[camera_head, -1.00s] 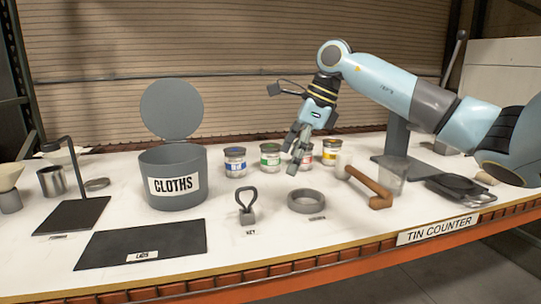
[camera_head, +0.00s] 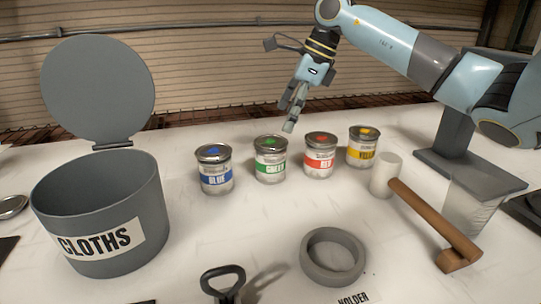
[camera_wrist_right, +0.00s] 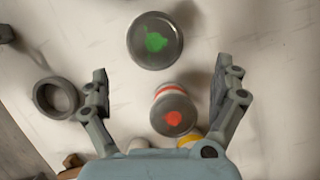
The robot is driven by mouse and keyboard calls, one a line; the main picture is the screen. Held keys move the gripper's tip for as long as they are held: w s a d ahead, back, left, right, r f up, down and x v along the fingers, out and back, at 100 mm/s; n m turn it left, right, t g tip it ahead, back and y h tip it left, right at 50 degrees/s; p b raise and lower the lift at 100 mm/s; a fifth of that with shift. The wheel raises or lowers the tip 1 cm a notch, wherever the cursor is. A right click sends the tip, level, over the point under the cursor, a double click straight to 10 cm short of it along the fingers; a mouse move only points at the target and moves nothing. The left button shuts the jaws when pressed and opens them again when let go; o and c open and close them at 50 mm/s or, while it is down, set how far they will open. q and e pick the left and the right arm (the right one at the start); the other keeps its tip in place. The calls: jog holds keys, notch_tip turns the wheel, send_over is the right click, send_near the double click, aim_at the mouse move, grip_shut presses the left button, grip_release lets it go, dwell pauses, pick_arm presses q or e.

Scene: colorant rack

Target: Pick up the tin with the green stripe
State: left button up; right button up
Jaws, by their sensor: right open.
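The green-striped tin (camera_head: 270,160) stands upright on the white counter, between the blue tin (camera_head: 215,170) and the red tin (camera_head: 319,157). Its grey lid has a green dab, also seen in the right wrist view (camera_wrist_right: 155,42). My right gripper (camera_head: 289,118) is open and empty, above the tins and near the green one in the head view. In the right wrist view its fingers (camera_wrist_right: 163,82) are spread, with the green lid ahead and the red tin (camera_wrist_right: 174,112) closer to the palm, between the fingers. My left gripper is not in view.
A yellow tin (camera_head: 363,148) stands right of the red one. A grey CLOTHS bin (camera_head: 105,220) with raised lid is at left. A grey ring holder (camera_head: 333,257), a wooden-handled tool (camera_head: 430,220) and a clear cup (camera_head: 470,208) are in front and right.

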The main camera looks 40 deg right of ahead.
aim_at(274, 142)
jog(key=x, duration=0.3)
jog(key=shift+s+a+f, duration=0.1)
jog(key=shift+a+f, duration=0.1)
jog(key=shift+a, duration=0.1)
jog(key=p+x, duration=0.2)
jog(key=x, duration=0.3)
jog(key=shift+a, duration=0.15)
jog(key=shift+f, duration=0.3)
jog(key=shift+c, duration=0.8)
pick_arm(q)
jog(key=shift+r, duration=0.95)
pick_arm(e)
jog(key=c, duration=1.3)
